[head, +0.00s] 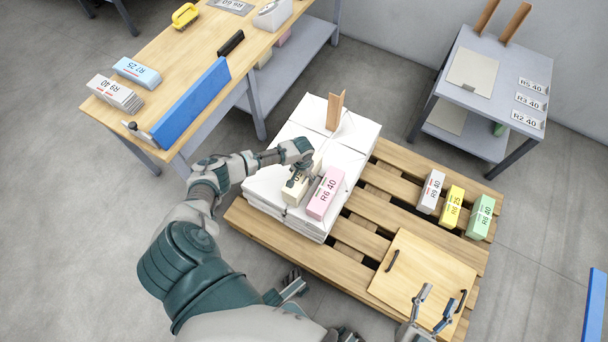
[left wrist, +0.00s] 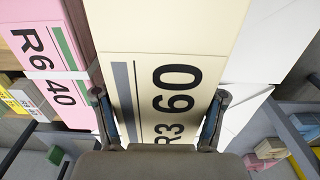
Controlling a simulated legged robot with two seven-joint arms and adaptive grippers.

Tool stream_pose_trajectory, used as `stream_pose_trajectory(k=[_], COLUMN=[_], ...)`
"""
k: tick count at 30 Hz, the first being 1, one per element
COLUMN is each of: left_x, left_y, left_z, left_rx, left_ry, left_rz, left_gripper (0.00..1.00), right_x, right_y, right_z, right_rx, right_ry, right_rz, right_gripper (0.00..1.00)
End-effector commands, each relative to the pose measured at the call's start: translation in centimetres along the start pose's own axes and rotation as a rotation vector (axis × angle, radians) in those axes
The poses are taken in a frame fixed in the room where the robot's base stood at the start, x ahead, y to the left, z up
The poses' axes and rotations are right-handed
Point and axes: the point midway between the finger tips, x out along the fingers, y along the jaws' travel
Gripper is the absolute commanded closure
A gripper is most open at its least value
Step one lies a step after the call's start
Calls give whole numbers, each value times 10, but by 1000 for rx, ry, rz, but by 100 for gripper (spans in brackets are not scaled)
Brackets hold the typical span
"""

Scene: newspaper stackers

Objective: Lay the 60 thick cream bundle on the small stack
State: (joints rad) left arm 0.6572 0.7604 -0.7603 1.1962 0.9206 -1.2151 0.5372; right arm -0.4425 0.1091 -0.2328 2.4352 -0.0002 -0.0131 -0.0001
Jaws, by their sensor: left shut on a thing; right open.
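The thick cream bundle (left wrist: 160,75), marked R3 60, fills the middle of the left wrist view between the two fingers. My left gripper (head: 297,180) is shut on it, over the front part of the white stack. In the head view the cream bundle (head: 292,195) is partly hidden by the gripper; I cannot tell whether it touches the stack. The pink R6 40 bundle (head: 325,193) lies on the stack just to its right. The stack of white paper (head: 352,137) sits on the pallet's left part. My right gripper (head: 436,307) is open and empty above the pallet's front right.
The pallet (head: 377,205) also holds grey (head: 431,191), yellow (head: 453,207) and green (head: 481,217) bundles and a wooden board with handles (head: 418,268). A brown upright piece (head: 335,110) stands on the stack. A workbench (head: 165,70) is at left, a grey side table (head: 490,75) at right.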

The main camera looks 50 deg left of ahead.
Motion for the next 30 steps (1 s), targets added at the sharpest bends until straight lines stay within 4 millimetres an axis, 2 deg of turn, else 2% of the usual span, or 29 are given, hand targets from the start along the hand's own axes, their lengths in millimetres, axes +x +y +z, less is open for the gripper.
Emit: stream_pose_trajectory(k=[14,30], left_x=[-2,6], left_y=[1,1], left_z=[-2,-2], left_rx=[0,0], left_ry=[6,5], left_rz=[1,2], left_gripper=[99,99], right_x=[0,-1], right_y=[1,1], right_z=[-1,5], right_rx=[2,3], right_ry=[6,0], right_rz=[0,0], right_gripper=[44,44])
